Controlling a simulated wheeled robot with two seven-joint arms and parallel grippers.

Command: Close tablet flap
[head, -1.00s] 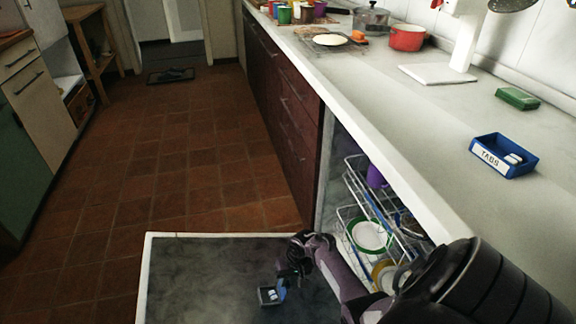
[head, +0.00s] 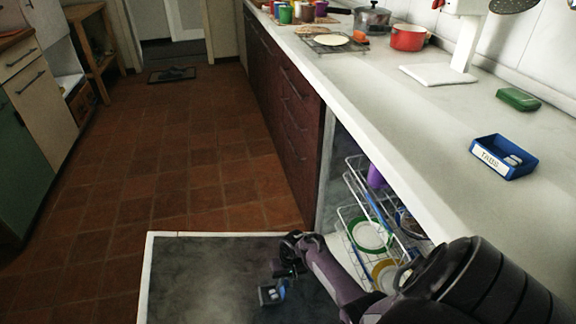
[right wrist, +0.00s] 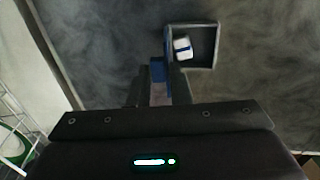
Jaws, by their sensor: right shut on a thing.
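The open dishwasher door (head: 200,285) lies flat at the lower middle of the head view. A small square tablet compartment (head: 266,300) is set in it. In the right wrist view the compartment (right wrist: 216,42) is open, with a white tablet with a blue band (right wrist: 183,48) inside. The blue flap (right wrist: 157,69) stands beside the compartment's left edge. My right gripper (right wrist: 158,82) is shut on the flap; its fingers lie on either side of it. In the head view my right gripper (head: 282,272) is just above the compartment. My left gripper is in neither view.
Racks with plates (head: 370,235) sit in the dishwasher, right of my right gripper. On the counter above stand a blue TABS tray (head: 489,163) with tablets, a green block (head: 518,99) and a red pot (head: 408,38). The tiled floor (head: 150,180) at left is clear.

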